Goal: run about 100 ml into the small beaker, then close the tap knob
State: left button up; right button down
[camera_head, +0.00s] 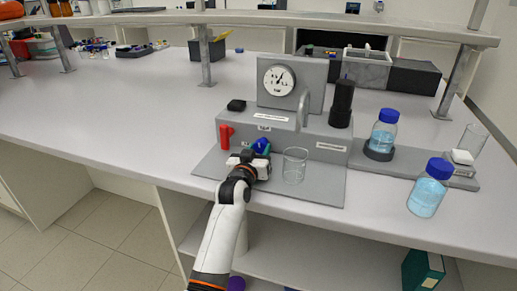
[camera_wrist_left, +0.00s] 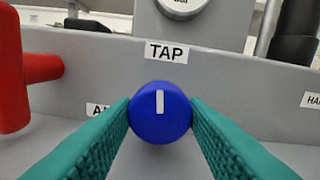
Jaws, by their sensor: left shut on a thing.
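The blue tap knob (camera_head: 261,146) is on the front of the grey rig (camera_head: 330,136). In the left wrist view the knob (camera_wrist_left: 160,112) sits under a "TAP" label, with its white mark upright. My left gripper (camera_head: 252,159) is shut on the knob, with a green finger pad on each side of it. The small clear beaker (camera_head: 294,166) stands on the rig's base plate just right of the gripper, under the curved grey spout (camera_head: 303,110). No liquid can be made out in it. My right gripper is not in view.
A red handle (camera_head: 225,136) is left of the knob, close to my left gripper. A round gauge (camera_head: 279,80) and a black cylinder (camera_head: 341,103) rise behind. Blue-capped bottles (camera_head: 382,131) (camera_head: 428,188) stand at right. The bench left of the rig is clear.

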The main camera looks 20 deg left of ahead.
pick_arm(q)
jog(key=shift+f+n, duration=0.1)
jog(key=shift+n, duration=0.4)
